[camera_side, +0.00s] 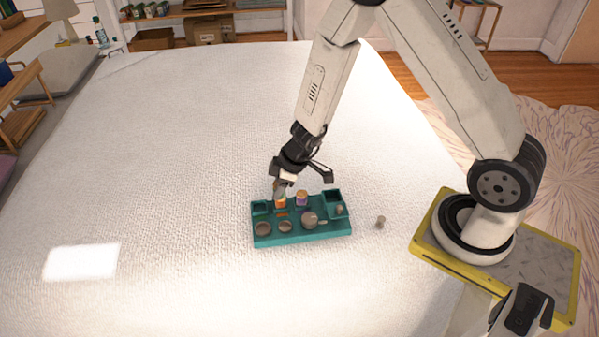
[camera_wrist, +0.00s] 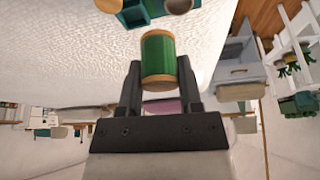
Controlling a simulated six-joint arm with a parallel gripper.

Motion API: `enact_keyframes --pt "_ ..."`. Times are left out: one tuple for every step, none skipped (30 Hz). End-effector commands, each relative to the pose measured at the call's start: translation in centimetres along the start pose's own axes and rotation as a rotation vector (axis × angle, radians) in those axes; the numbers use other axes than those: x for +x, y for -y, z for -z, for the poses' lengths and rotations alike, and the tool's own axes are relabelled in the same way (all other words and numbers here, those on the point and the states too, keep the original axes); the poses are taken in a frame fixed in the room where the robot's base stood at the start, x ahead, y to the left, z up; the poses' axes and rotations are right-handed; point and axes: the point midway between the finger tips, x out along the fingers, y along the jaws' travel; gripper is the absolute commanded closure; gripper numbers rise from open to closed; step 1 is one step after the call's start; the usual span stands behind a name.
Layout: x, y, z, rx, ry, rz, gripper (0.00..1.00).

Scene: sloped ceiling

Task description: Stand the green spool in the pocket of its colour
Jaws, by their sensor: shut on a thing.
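My gripper (camera_wrist: 158,85) is shut on the green spool (camera_wrist: 158,58), which has tan wooden rims and sits between the two fingers in the wrist view. In the side view my gripper (camera_side: 281,184) is at the back left part of the teal tray (camera_side: 270,239); the spool is mostly hidden there and its exact height is unclear. An orange spool (camera_side: 280,202) and a purple spool (camera_side: 302,198) stand in the tray's back row. A square opening (camera_side: 260,207) shows at the back left. The green pocket cannot be singled out.
Round light pieces or wells, including one front left (camera_side: 263,229), line the tray's front. A deeper square compartment (camera_side: 333,196) is at the right. A small pale object (camera_side: 380,222) lies right of the tray on the white surface (camera_side: 160,170). The surface left of the tray is clear.

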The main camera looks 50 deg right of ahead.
Motion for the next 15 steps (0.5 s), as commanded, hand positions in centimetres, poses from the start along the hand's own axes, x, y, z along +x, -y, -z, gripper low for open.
enact_keyframes --pt "0.6 -0.4 0.4 -0.002 0.001 0.0 1.0" --pt "0.8 -0.6 0.6 -0.002 0.0 0.0 1.0" --pt "1.2 -0.9 0.9 -0.002 0.0 0.0 1.0" --pt "1.4 -1.1 1.1 -0.002 0.001 0.0 1.0" --pt "1.7 -1.3 1.3 -0.001 0.0 0.0 1.0" --pt "2.0 -1.6 1.6 -0.001 0.0 -0.001 1.0" --pt "2.3 -1.8 1.8 -0.002 0.001 -0.001 1.0" --pt "2.7 -1.9 1.7 0.0 0.002 0.001 1.0" --pt "3.2 -2.1 1.8 0.001 0.002 0.0 1.0" --pt "3.6 -2.2 1.9 0.001 0.002 0.001 1.0" --pt "4.0 -2.4 2.0 0.0 0.002 0.0 1.0" --pt "4.5 -2.5 2.0 -0.001 0.002 0.001 1.0" --pt "4.8 -2.7 2.1 -0.001 0.001 0.0 1.0" --pt "5.2 -2.9 2.2 -0.001 0.002 0.0 1.0" --pt "5.7 -3.1 2.3 0.0 0.001 0.0 1.0"
